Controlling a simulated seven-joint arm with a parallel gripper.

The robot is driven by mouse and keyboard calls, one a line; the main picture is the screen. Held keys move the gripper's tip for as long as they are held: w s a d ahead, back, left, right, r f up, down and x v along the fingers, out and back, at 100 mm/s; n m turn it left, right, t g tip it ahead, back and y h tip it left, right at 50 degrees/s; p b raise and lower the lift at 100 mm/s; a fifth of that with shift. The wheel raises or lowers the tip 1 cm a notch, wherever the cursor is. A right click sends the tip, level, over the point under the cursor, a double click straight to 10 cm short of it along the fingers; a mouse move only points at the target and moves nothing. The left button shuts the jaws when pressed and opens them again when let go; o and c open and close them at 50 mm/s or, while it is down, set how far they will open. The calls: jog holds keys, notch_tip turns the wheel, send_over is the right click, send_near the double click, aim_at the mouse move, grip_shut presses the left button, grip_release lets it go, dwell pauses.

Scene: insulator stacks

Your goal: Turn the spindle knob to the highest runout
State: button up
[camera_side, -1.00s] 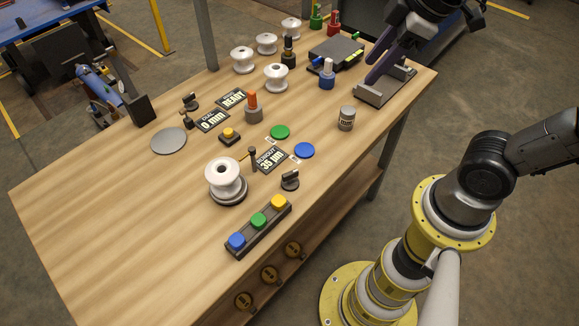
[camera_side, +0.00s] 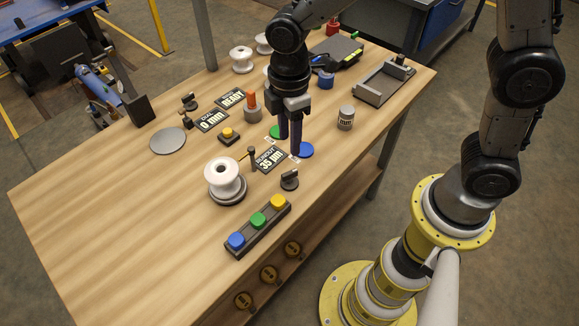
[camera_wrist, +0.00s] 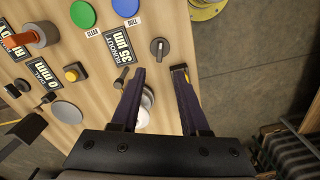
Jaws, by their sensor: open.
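The spindle knob, a dark knob with a pale pointer mark (camera_side: 289,180), stands on the table's front side, right of the spindle; it also shows in the wrist view (camera_wrist: 158,48). The runout display (camera_side: 270,159) reads 35 µm. A white insulator (camera_side: 223,177) sits upright on the dark round spindle base (camera_side: 230,198). In the wrist view the insulator is mostly hidden behind a finger. My gripper (camera_side: 290,146) is open and empty, pointing down by the green and blue discs, behind the knob in the side view. Its fingers also show in the wrist view (camera_wrist: 159,73).
A slim dark post (camera_side: 252,157) stands between insulator and display. A tray with blue, green and yellow buttons (camera_side: 258,220) lies in front. Green (camera_side: 275,132) and blue (camera_side: 306,150) discs lie close by.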

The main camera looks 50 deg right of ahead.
aim_at(289, 172)
notch_tip(289, 172, down, 11)
jog(key=shift+r, duration=0.2)
jog(key=shift+c, duration=0.2)
grip_shut()
